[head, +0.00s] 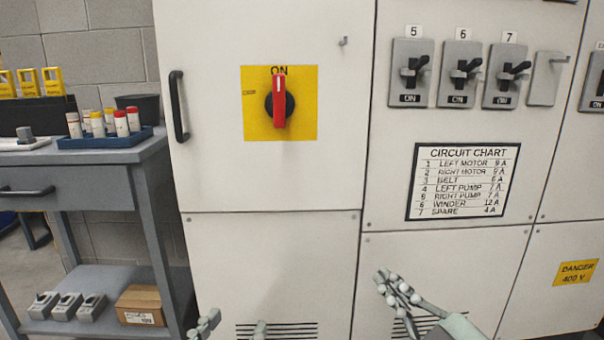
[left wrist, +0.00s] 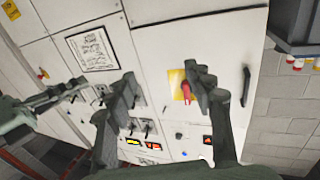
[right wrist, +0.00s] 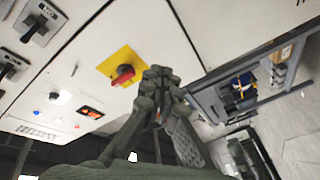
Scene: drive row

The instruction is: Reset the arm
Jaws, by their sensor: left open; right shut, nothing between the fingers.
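My left gripper (head: 234,329) is at the bottom edge of the head view, its two fingertips apart in front of the lower cabinet panel. In the left wrist view its fingers (left wrist: 166,88) are spread with nothing between them. My right gripper (head: 398,290) is shut and empty, in front of the lower panel below the circuit chart. Its closed fingers also show in the right wrist view (right wrist: 160,76). Neither gripper visibly holds anything. My right forearm comes in from the lower right.
A red rotary switch (head: 279,100) on a yellow plate stands upright at ON. Breakers 5 (head: 410,72), 6 (head: 460,72) and 7 (head: 508,74) read ON. A door handle (head: 179,106) sticks out at left. A workbench (head: 95,172) with a blue tray (head: 105,140) stands left of the cabinet.

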